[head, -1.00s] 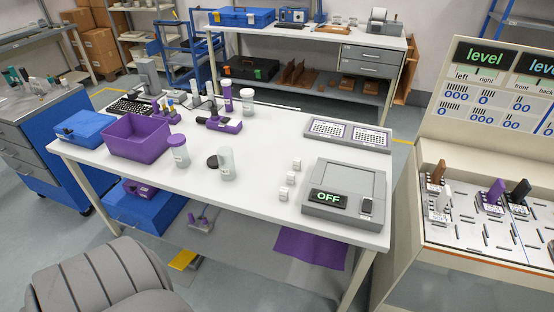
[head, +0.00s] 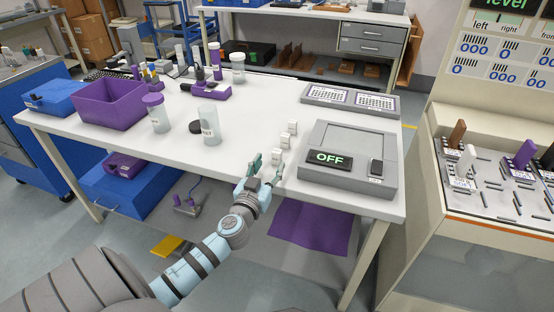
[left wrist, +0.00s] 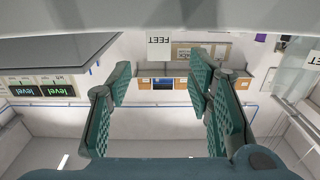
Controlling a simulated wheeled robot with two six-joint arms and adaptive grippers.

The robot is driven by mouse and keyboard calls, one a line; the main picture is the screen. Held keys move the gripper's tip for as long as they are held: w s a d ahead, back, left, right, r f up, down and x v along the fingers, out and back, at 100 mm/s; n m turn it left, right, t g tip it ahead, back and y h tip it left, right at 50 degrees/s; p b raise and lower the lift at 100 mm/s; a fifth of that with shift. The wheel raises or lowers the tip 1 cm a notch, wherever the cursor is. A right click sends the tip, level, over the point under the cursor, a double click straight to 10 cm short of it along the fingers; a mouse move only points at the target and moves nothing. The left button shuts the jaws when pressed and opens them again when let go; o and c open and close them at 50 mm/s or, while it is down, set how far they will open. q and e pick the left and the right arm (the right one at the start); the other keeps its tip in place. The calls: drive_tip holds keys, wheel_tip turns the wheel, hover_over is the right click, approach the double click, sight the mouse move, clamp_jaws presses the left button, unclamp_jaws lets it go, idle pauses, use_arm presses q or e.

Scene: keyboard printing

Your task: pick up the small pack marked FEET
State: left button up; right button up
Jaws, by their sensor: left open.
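Three small white packs stand in a row on the white table in the head view: a far one (head: 292,127), a middle one (head: 281,141) and a near one (head: 276,157). Their lettering is too small to read there. My left gripper (head: 266,164) is open at the table's front edge, with its fingertips close to the near pack. In the left wrist view a white face marked FEET (left wrist: 160,41) shows at the top, beyond and between the spread green fingers of my left gripper (left wrist: 160,85). Nothing is held. My right gripper is not in view.
A grey device reading OFF (head: 348,160) stands right of the packs. To their left are a clear jar (head: 209,124), a dark lid (head: 196,127) and a purple-lidded jar (head: 157,116). A purple bin (head: 108,106) stands farther left. The table between jars and packs is clear.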

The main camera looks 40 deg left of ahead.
sight(276, 153)
use_arm(q)
drive_tip(key=x, duration=0.7)
drive_tip(key=shift+w+r, duration=0.1)
drive_tip(key=c, duration=1)
